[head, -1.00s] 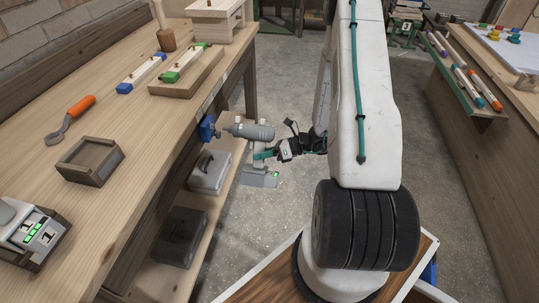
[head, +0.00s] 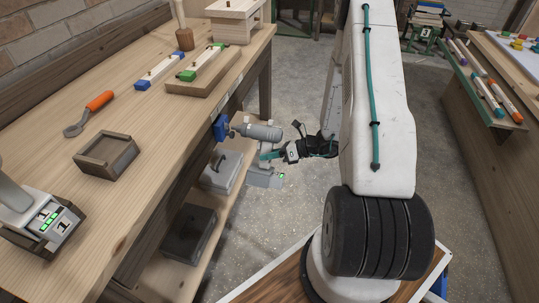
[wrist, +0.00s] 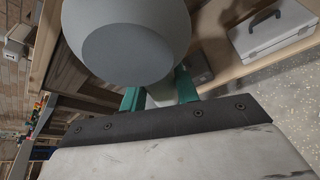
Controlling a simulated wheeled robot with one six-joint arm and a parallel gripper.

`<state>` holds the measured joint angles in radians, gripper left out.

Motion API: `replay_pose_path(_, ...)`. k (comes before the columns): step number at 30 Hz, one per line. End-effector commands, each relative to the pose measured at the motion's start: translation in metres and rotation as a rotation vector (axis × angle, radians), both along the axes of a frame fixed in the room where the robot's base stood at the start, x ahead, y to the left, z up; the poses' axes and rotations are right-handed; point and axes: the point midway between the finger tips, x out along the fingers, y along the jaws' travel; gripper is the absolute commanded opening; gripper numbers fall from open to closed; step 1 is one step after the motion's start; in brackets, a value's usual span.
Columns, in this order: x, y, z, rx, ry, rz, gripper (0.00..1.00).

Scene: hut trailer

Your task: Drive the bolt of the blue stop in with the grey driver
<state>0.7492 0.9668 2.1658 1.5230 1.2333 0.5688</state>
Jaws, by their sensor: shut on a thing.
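The grey driver (head: 260,131) is held level beside the bench edge, its nose pointing left at the blue stop (head: 220,128). The stop is fixed on the bench's front edge. The nose is at or very near the stop; I cannot tell if it touches, and the bolt itself is not distinguishable. My gripper (head: 269,155) is shut on the driver's handle, with teal fingers around it; the driver's base with a green light hangs below. In the wrist view, the driver's round grey rear (wrist: 125,45) fills the top centre, between and above the teal fingers (wrist: 160,90).
The bench (head: 165,130) carries a wooden tray (head: 107,155), an orange-handled wrench (head: 98,101), a dock with green lights (head: 45,228) and block-ended bars. Grey cases (head: 222,172) sit on the shelf below. A second bench (head: 480,150) stands right.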

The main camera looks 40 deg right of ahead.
Motion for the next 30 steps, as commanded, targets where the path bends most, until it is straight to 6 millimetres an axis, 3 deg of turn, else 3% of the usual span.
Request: replay_pose_path(30,0.012,0.009,0.001,0.001,-0.002,0.001,0.00)
